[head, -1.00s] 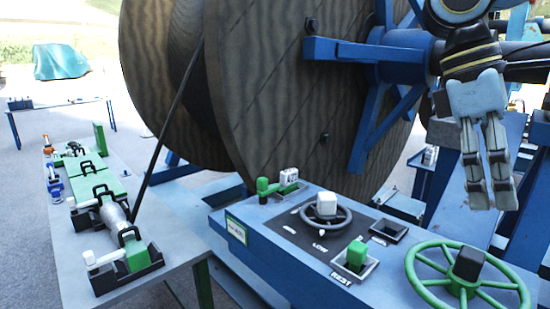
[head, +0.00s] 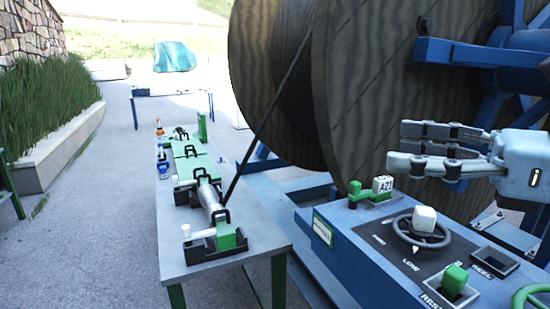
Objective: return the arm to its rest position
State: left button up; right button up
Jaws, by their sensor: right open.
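My right gripper (head: 405,145) is in the head view at the right. Its grey fingers point left and stand apart, with nothing between them. It hangs above the blue control console (head: 348,258) and in front of the large wooden cable reel (head: 385,95). No contact with either shows. My left gripper is not in the picture.
A cable (head: 265,125) runs from the reel to green fixtures on a grey table (head: 262,240). Open pavement lies left.

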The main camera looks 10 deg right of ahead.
jog(key=d+f+m+t+h, duration=0.2)
jog(key=d+f+m+h, duration=0.35)
jog(key=m, duration=0.85)
jog(key=d+f+m+t+h, duration=0.1)
jog(key=d+f+m+h, duration=0.2)
jog(key=d+m+h, duration=0.7)
jog(key=s+a+f+m+g+y, duration=0.1)
jog(key=s+a+f+m+g, duration=0.6)
jog(key=m, duration=0.4)
jog(key=s+a+f+m+g+y, duration=0.2)
jog(key=s+a+f+m+g, duration=0.2)
jog(key=s+f+m, duration=0.6)
notch_tip(320, 180, down, 41)
jog(key=s+d+g+b, duration=0.2)
jog(key=d+b, duration=0.1)
jog(key=b, duration=1.1)
jog(key=s+f+b, duration=0.4)
jog(key=s+f, duration=0.5)
jog(key=f, duration=0.3)
jog(key=s+f+g+b, duration=0.1)
jog(key=s+f+b, duration=0.4)
jog(key=s+f, duration=0.4)
notch_tip(320, 180, down, 4)
jog(key=shift+d+r+m, duration=0.15)
jog(key=shift+d+m, duration=0.15)
jog(key=shift+d, duration=0.05)
jog(key=shift+s+h, duration=0.1)
jog(key=shift+h, duration=0.15)
